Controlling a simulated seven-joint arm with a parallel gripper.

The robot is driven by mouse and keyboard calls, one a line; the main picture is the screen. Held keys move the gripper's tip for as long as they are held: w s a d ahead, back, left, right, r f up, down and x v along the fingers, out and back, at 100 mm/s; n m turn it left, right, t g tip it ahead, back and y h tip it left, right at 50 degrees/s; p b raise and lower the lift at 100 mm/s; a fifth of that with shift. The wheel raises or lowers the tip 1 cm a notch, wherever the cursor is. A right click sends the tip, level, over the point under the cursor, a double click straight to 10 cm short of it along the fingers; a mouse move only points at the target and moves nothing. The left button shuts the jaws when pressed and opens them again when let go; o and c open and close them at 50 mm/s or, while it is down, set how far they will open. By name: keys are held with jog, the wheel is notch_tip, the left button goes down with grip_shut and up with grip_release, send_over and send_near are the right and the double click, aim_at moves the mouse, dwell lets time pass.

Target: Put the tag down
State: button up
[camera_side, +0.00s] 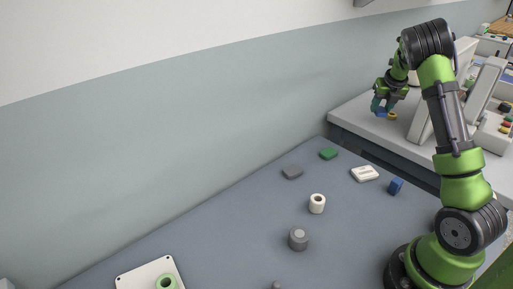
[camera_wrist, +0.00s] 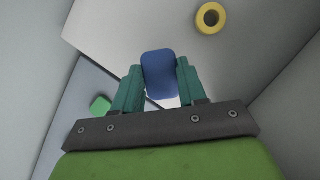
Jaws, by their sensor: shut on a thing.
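My gripper (camera_side: 379,105) is at the back right in the side view, raised above the blue-grey table and near the pale bench beyond it. It is shut on a blue tag (camera_wrist: 160,76), a rounded flat block between the teal fingers in the wrist view. The tag also shows small and blue in the side view (camera_side: 381,113). The gap between tag and bench is too small to judge.
A yellow ring (camera_side: 392,116) lies on the pale bench (camera_side: 352,113) close by. The table holds a green piece (camera_side: 328,153), grey piece (camera_side: 292,173), white block (camera_side: 365,174), blue block (camera_side: 396,186), white bobbin (camera_side: 317,204) and grey cylinder (camera_side: 298,238). A white tray (camera_side: 138,275) holds a green ring (camera_side: 166,282).

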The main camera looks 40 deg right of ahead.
send_over(369, 112)
jog(key=s, duration=0.1)
jog(key=shift+a+f, duration=0.3)
jog(key=shift+f, duration=1.9)
jog(key=shift+f, duration=0.1)
jog(key=o, duration=1.1)
